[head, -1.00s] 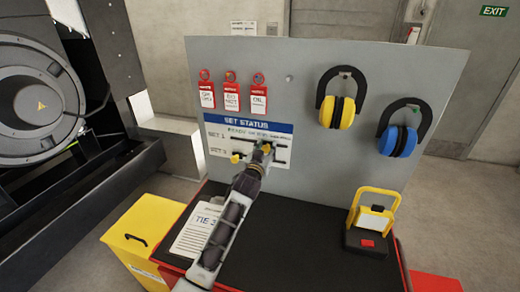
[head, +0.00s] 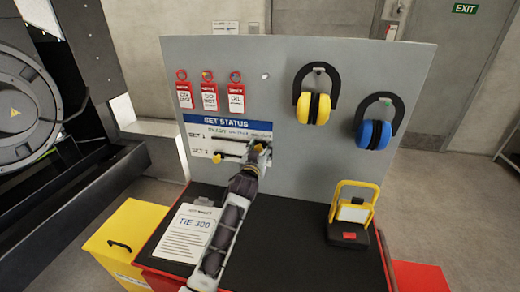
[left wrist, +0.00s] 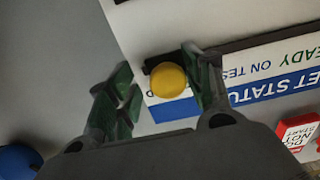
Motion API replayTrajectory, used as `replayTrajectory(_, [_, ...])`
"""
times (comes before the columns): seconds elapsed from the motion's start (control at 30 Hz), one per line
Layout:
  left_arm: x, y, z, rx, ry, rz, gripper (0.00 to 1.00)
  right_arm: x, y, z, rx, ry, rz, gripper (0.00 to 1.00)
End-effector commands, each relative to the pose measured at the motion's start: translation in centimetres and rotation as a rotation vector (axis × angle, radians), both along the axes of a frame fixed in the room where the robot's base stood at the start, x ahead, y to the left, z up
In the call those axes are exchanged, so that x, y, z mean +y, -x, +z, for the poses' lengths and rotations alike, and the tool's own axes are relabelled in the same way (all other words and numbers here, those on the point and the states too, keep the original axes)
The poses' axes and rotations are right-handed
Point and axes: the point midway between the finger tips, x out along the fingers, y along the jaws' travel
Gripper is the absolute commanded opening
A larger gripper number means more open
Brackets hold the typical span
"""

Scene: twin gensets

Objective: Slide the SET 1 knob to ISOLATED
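The SET STATUS board (head: 228,131) has two slots, with SET 1 above SET 2. The yellow SET 1 knob (left wrist: 168,80) shows in the left wrist view, which sees the board upside down. It sits near the slot end by the last letters of a partly covered label, the right end in the head view. My left gripper (left wrist: 158,88) is open, one finger on each side of the knob; the right-hand finger in that view looks close to or touching it. The SET 2 knob (head: 217,157) is near the left of its slot. My right gripper is out of view.
Red tags (head: 209,92) hang above the board. Yellow (head: 313,107) and blue (head: 374,134) ear defenders hang to its right. A clipboard sheet (head: 188,233) and a yellow-handled lamp-like device (head: 350,220) rest on the black bench top (head: 285,240).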

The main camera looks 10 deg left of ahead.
Motion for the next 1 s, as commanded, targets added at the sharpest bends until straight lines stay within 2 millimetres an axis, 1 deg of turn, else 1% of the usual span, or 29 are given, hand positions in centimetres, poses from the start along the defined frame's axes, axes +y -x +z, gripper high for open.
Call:
replayTrajectory(0.13, [0.1, 0.0, 0.1, -0.001, -0.001, 0.001, 0.51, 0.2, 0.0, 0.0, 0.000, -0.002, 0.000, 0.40])
replayTrajectory(0.27, [0.1, 0.0, 0.1, -0.001, -0.001, 0.002, 0.51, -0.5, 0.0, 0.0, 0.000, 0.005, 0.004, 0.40])
replayTrajectory(0.47, [0.2, 0.5, 0.0, -0.001, -0.001, 0.002, 0.51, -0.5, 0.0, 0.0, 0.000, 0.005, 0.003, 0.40])
replayTrajectory(0.67, [0.2, 1.8, 0.0, -0.001, -0.001, 0.002, 0.51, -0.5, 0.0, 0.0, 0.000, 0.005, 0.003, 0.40])
replayTrajectory(1.0, [0.3, 4.9, 0.0, 0.000, -0.001, 0.001, 0.51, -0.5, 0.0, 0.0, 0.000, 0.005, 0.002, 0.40])
